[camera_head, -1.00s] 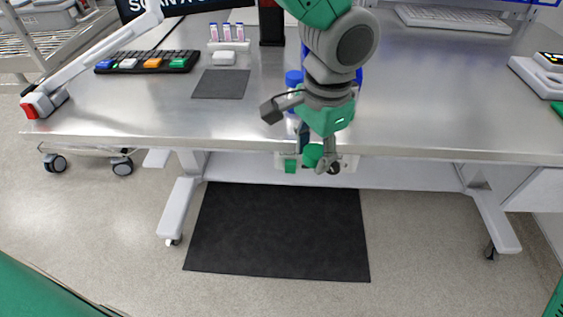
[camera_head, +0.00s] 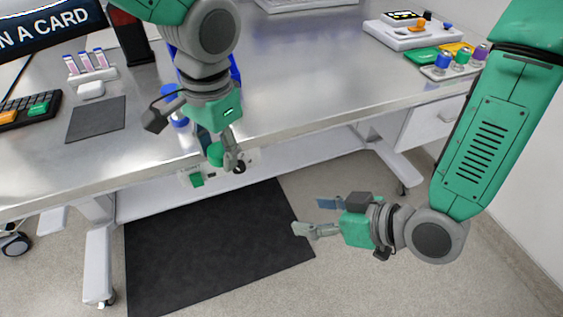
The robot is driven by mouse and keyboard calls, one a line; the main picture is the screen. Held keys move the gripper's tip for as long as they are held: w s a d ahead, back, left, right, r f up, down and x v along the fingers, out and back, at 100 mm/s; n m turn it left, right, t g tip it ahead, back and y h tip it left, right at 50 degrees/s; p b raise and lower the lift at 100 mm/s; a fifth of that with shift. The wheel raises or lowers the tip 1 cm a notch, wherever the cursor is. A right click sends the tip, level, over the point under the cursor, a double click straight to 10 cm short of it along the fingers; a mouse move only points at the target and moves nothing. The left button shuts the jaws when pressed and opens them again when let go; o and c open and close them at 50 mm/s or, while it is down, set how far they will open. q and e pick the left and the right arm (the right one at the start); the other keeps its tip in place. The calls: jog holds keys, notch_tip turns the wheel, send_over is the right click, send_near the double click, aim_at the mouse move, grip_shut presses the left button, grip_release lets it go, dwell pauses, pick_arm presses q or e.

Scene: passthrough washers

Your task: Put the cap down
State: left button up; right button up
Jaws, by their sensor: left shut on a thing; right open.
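A blue-topped bottle (camera_head: 168,92) stands on the table (camera_head: 300,85) behind my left wrist, partly hidden. My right gripper (camera_head: 313,216) is open and empty, in front of the table over the floor, with its fingers pointing left.
A dark mat (camera_head: 97,119), a rack of pink-labelled tubes (camera_head: 92,75) and a keypad (camera_head: 28,112) are at left. A tray with colour-capped vials (camera_head: 455,66) is at right.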

aim_at(214, 150)
jog(key=w+a+r+n+y, duration=0.1)
jog(key=a+r+n+y, duration=0.4)
jog(key=r, duration=0.7)
pick_arm(q)
jog(key=shift+d, duration=0.1)
jog(key=shift+a, duration=0.3)
pick_arm(e)
jog(key=shift+m+t, duration=0.4)
jog(key=x, duration=1.2)
jog(key=shift+s+a+r, duration=0.1)
jog(key=shift+a+r, duration=0.15)
jog(key=shift+a, duration=0.1)
pick_arm(q)
jog(key=shift+d, duration=0.1)
pick_arm(e)
jog(key=shift+w+a, duration=0.2)
jog(key=shift+a, duration=0.05)
pick_arm(q)
jog(key=shift+d, duration=0.15)
pick_arm(e)
jog(key=shift+d, duration=0.1)
jog(key=c, duration=1.3)
